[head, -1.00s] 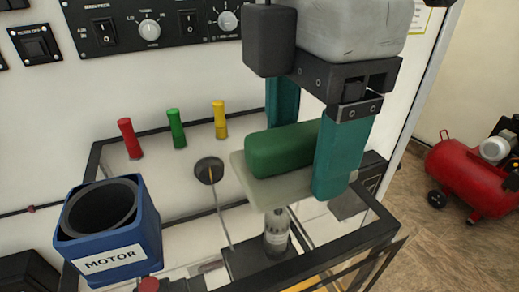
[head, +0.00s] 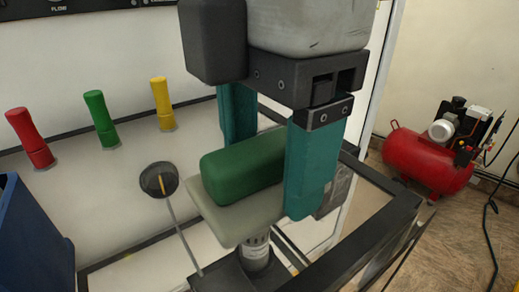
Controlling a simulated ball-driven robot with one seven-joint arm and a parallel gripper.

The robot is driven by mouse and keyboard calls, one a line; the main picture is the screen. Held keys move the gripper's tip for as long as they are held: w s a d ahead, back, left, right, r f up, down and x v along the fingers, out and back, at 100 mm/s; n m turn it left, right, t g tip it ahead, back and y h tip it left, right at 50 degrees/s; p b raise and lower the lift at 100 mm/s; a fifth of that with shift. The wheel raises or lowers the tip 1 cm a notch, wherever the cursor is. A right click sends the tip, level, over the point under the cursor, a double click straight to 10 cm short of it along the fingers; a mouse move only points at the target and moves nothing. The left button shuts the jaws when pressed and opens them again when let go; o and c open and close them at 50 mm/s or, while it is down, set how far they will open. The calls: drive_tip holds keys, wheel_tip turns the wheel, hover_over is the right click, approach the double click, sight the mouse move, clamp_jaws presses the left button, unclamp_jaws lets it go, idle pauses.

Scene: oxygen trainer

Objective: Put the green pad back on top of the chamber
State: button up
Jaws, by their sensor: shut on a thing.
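The green pad (head: 243,168) is a rounded block between the two teal fingers of my gripper (head: 265,165). My gripper is shut on it from above. The pad is over a pale flat plate (head: 237,222), which tops a clear cylindrical chamber (head: 257,252). The pad's underside looks close to or on the plate; I cannot tell whether it bears fully on it. The right finger hides the pad's right end and part of the plate.
Red (head: 30,138), green (head: 101,119) and yellow (head: 162,103) posts stand at the left behind a black round knob (head: 158,179). A blue box (head: 32,240) is at the left edge. A dark frame rail (head: 355,240) runs at the right. A red compressor (head: 425,158) is on the floor.

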sight(269, 140)
drive_tip(key=o, duration=0.9)
drive_tip(key=shift+o, duration=0.2)
wheel_tip(269, 140, up, 12)
drive_tip(key=shift+p, duration=0.35)
